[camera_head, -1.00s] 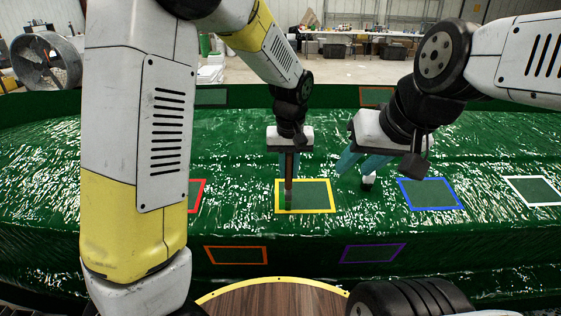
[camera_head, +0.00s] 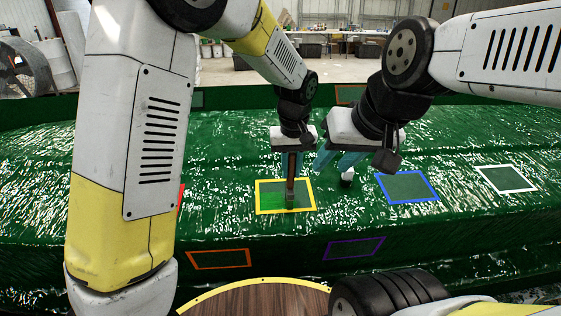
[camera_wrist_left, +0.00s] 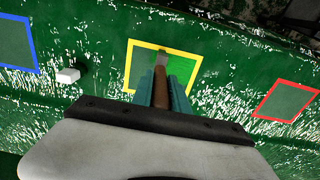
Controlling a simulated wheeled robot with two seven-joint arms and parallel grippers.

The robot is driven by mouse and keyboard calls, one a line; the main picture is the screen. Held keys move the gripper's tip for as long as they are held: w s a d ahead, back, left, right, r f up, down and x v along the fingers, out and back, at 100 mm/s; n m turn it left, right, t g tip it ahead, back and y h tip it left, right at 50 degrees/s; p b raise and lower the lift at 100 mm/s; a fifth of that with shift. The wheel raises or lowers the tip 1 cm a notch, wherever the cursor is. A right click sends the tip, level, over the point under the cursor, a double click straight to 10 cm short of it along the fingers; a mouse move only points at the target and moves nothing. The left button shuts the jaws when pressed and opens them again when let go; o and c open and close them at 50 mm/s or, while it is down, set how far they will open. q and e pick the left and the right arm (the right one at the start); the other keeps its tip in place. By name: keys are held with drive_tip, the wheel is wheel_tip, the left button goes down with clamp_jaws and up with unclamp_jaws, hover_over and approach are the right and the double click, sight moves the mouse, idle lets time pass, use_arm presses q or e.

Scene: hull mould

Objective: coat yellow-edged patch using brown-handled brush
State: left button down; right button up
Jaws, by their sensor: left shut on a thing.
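The yellow-edged patch (camera_head: 272,211) lies on the green hull surface and also shows in the left wrist view (camera_wrist_left: 158,43). In the head view its left part is brighter green; its right part is duller grey-green. My left gripper (camera_head: 291,165) is shut on the brown-handled brush (camera_head: 291,178), held roughly upright with its bristle end low over the patch, right of the middle. Contact seems likely. The brush runs between the teal fingers in the left wrist view (camera_wrist_left: 160,90). My right gripper (camera_head: 337,162) looks open, right of the patch.
A blue-edged patch (camera_head: 408,187) and a white-edged patch (camera_head: 505,179) lie to the right. Orange (camera_head: 219,259) and purple (camera_head: 354,248) ones lie nearer. A small white-and-black object (camera_head: 347,177) is below my right gripper. A red-edged patch (camera_wrist_left: 286,101) shows in the wrist view.

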use_arm(q)
drive_tip(key=w+d, duration=0.4)
drive_tip(key=d, duration=0.3)
drive_tip(key=shift+r, duration=0.3)
idle(0.7)
idle(0.3)
drive_tip(key=w+a, duration=0.4)
drive_tip(key=a, duration=1.2)
drive_tip(key=shift+a+r, duration=0.15)
drive_tip(key=shift+r, duration=0.1)
idle(1.2)
